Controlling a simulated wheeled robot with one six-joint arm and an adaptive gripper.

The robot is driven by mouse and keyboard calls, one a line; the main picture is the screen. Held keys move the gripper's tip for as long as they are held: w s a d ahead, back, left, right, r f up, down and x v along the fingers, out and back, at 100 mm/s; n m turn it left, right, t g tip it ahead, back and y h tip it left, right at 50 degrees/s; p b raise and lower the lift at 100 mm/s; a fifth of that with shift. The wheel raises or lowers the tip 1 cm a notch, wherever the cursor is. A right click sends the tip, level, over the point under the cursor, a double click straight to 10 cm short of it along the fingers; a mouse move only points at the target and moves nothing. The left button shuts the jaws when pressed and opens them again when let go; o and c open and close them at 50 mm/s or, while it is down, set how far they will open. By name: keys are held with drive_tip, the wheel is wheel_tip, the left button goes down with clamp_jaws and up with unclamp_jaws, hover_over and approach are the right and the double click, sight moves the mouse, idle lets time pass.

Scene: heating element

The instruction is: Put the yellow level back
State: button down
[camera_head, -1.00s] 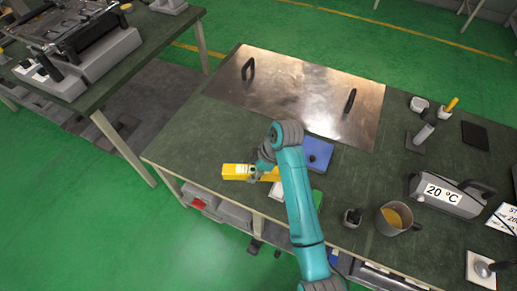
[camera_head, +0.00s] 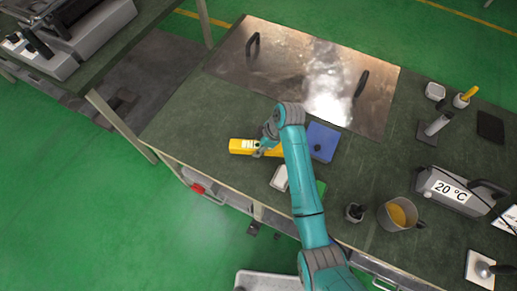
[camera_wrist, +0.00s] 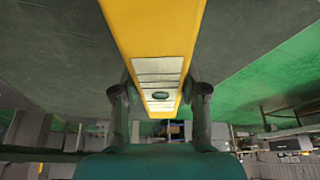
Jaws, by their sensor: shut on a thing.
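The yellow level (camera_head: 242,146) is a long yellow bar; in the head view its left end shows past my gripper (camera_head: 266,147). My arm covers part of its right side. In the wrist view the level (camera_wrist: 155,30) runs up from between the two fingers of my gripper (camera_wrist: 160,98), with a pale panel and a dark oval vial near the fingers. My gripper is shut on the level. I cannot tell whether the level touches the green table top (camera_head: 205,130) or hangs just above it.
A blue pad (camera_head: 322,141) lies right of my gripper, with a white container (camera_head: 279,178) in front. A metal plate with two handles (camera_head: 300,75) covers the back. A mug (camera_head: 397,215), a black-topped pot (camera_head: 355,212) and a 20 °C device (camera_head: 450,190) stand right. The table's left part is clear.

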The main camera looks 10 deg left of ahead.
drive_tip(key=shift+f, duration=1.45)
drive_tip(key=c, duration=0.6)
unclamp_jaws()
drive_tip(key=shift+f, duration=0.15)
drive_tip(key=v, duration=1.2)
